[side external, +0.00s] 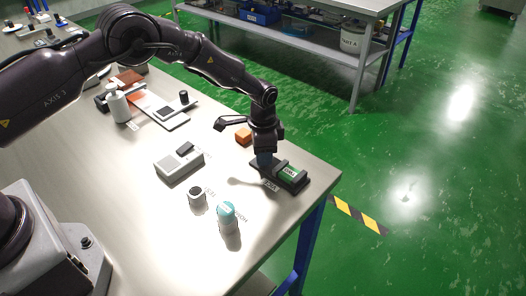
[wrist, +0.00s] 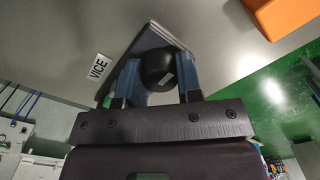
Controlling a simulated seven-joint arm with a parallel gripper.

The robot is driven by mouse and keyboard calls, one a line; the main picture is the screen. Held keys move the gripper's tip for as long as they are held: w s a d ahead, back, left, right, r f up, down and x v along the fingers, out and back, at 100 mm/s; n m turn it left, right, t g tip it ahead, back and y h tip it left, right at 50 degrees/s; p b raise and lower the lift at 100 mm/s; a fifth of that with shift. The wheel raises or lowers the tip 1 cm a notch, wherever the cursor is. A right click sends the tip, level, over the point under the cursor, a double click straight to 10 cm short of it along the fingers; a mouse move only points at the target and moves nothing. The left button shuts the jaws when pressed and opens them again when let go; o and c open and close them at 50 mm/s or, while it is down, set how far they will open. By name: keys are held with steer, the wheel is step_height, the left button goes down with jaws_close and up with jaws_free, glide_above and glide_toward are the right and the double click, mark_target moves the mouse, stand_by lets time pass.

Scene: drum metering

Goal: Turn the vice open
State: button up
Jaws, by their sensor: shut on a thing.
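The vice (side external: 296,178) is a dark block near the right corner of the table, with a green labelled piece between its raised sides. My gripper (side external: 264,160) points down at the vice's left end. In the wrist view its two blue fingers are shut on a round black knob (wrist: 158,68), one finger on each side. A grey edge of the vice (wrist: 150,37) shows behind the knob, beside a white label (wrist: 98,66) reading VICE. The fingers hide the knob in the side external view, so its turn angle cannot be told.
An orange block (side external: 243,136) lies just behind my gripper. A grey box (side external: 179,164), a small cup (side external: 196,197) and a teal-capped bottle (side external: 228,220) stand to the left and front. A white bottle (side external: 119,106) stands farther back. The table edge is close to the vice.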

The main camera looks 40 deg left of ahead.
steer(key=shift+n, duration=0.4)
steer(key=n, duration=0.3)
steer(key=shift+n, duration=0.4)
steer(key=n, duration=0.8)
steer(key=shift+n, duration=2.2)
